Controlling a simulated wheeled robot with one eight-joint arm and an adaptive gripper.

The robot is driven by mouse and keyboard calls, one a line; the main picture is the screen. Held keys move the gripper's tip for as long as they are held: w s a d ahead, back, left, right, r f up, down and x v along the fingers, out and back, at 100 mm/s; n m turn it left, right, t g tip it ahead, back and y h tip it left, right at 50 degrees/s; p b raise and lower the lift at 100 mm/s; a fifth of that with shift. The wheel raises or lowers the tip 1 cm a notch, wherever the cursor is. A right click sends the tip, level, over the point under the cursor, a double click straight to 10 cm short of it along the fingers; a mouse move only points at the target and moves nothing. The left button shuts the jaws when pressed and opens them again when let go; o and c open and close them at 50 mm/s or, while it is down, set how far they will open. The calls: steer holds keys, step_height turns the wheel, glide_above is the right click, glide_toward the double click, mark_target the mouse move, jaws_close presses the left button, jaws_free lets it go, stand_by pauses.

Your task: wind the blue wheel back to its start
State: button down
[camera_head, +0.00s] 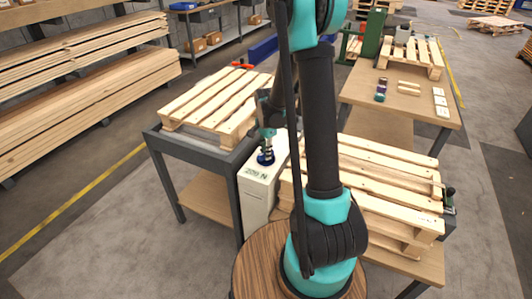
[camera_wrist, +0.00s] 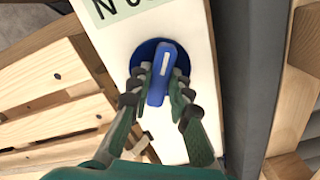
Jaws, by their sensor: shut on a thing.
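The blue wheel (camera_head: 265,158) sits on the top of a white box marked with a number and "N" (camera_head: 257,190), between two pallet stands. In the wrist view the blue wheel (camera_wrist: 147,52) is a round disc with a raised blue bar handle (camera_wrist: 161,75) across it. My gripper (camera_wrist: 160,84) is shut on this handle, with one finger on each side. In the head view my gripper (camera_head: 266,148) points down onto the wheel, and my arm hides part of the area to its right. The lower part of the wheel is hidden by the fingers.
A pallet (camera_head: 210,105) lies on a grey-framed table left of the box. Stacked pallets (camera_head: 390,190) stand close on the right. A wooden table (camera_head: 420,104) with small items is behind them. Timber stacks (camera_head: 80,90) line the left, with open floor between.

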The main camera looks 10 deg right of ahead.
steer(key=n, duration=0.6)
steer(key=shift+n, duration=0.3)
steer(key=n, duration=1.1)
steer(key=shift+n, duration=0.3)
steer(key=n, duration=0.5)
steer(key=shift+n, duration=0.4)
steer(key=c, duration=1.4)
jaws_free()
